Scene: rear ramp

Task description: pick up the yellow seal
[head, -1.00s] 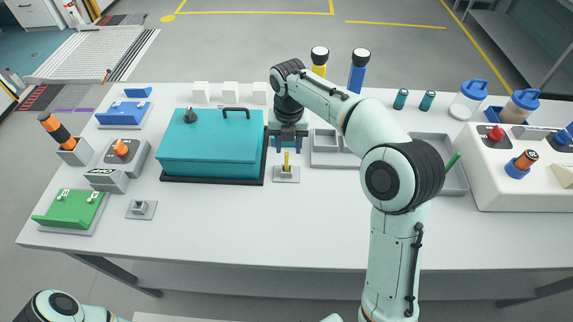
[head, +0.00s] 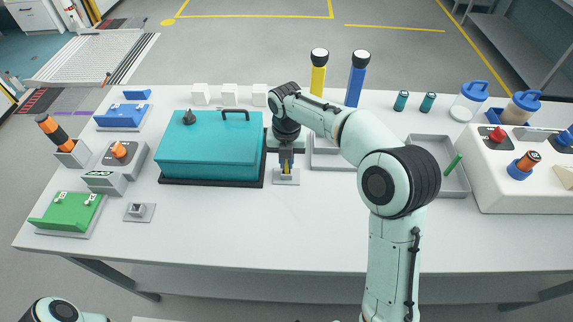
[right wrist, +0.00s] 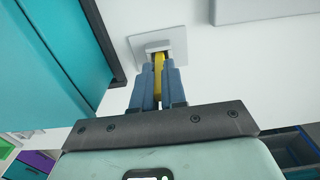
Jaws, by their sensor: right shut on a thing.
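The yellow seal (head: 286,168) is a thin upright strip at a small grey holder (head: 286,180) on the table, just right of the teal box. My right gripper (head: 286,164) has come down over the seal and is shut on it. In the right wrist view the seal (right wrist: 158,73) shows between the two blue-grey fingers of the right gripper (right wrist: 159,80), with its far end at the holder (right wrist: 158,44). Whether it is still seated in the holder cannot be told. The left arm shows only at the bottom left corner; its gripper is out of the picture.
The teal box (head: 210,158) with a black handle stands close left of the right gripper. A grey tray (head: 330,160) lies close to its right, partly behind my arm. A green box (head: 68,211) is at the left. The table's front middle is clear.

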